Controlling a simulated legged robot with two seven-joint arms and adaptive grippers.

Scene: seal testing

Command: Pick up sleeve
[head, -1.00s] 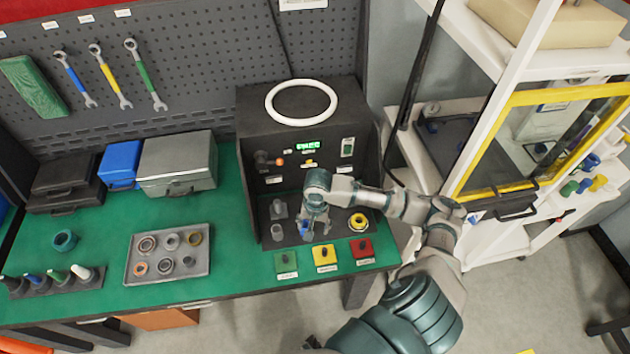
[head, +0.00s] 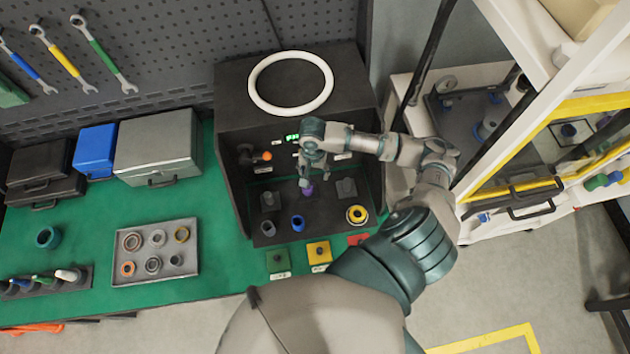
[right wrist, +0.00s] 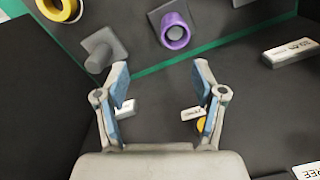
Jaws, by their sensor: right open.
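A purple sleeve (head: 308,190) sits in the black test station, partly hidden by my right gripper in the head view. In the right wrist view the purple sleeve (right wrist: 174,36) is around a grey peg, beyond my fingertips. A blue sleeve (head: 297,222) stands closer to the front of the station. My right gripper (head: 305,180) is open and empty. Its blue-padded fingers (right wrist: 160,80) are spread, with the purple sleeve ahead and apart from them. My left gripper is not in view.
A yellow ring (head: 357,214) and grey pegs stand beside the sleeves. The station's black housing (head: 226,170) rises around them. Green (head: 279,261) and yellow (head: 318,252) button boxes stand in front. A grey tray (head: 190,262) of rings lies left. A white shelf stands right.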

